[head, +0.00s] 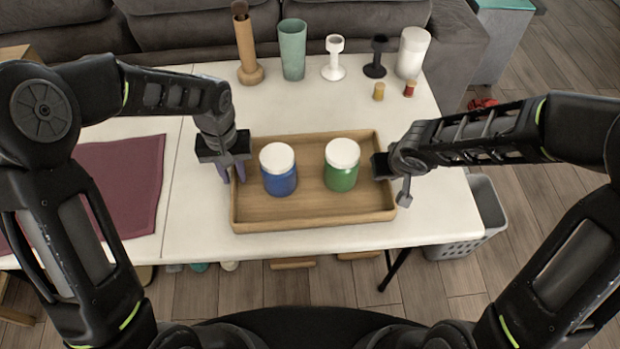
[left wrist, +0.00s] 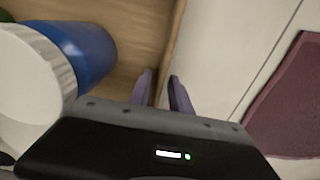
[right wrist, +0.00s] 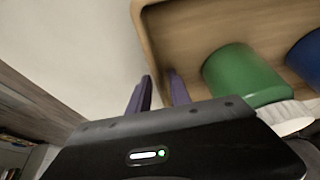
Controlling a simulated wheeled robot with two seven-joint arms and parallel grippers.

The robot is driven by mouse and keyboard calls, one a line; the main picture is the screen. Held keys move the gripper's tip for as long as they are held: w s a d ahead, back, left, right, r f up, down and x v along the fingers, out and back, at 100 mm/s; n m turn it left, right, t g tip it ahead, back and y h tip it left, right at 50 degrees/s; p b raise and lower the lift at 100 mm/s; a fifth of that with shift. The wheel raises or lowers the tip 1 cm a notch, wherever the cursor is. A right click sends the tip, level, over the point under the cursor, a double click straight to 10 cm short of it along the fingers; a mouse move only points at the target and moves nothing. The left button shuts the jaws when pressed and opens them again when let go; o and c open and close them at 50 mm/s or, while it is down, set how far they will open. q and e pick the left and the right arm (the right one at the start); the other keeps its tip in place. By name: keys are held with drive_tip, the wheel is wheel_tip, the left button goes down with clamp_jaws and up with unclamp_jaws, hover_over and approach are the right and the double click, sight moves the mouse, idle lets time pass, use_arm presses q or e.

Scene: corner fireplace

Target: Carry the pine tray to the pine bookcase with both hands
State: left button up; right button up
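The pine tray (head: 310,217) rests on the white table, carrying a blue jar (head: 280,180) and a green jar (head: 341,176), both upright with white lids. My left gripper (head: 232,172) has its fingers on both sides of the tray's left wall; the left wrist view shows the wall (left wrist: 174,35) close between the fingertips (left wrist: 162,78). My right gripper is at the tray's right wall; the right wrist view shows that wall (right wrist: 146,40) close between its fingertips (right wrist: 159,76). I cannot make out the pine bookcase.
Along the table's (head: 195,215) back stand a wooden vase (head: 246,50), a green tumbler (head: 292,50), two candle holders and a white cylinder (head: 411,52). Two small corked jars are near them. A maroon cloth (head: 115,185) lies left; a grey basket (head: 470,235) stands right. A sofa is behind.

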use_arm(q)
clamp_jaws()
use_arm(e)
clamp_jaws()
use_arm(q)
drive_tip(key=shift+r, duration=0.1)
idle(0.8)
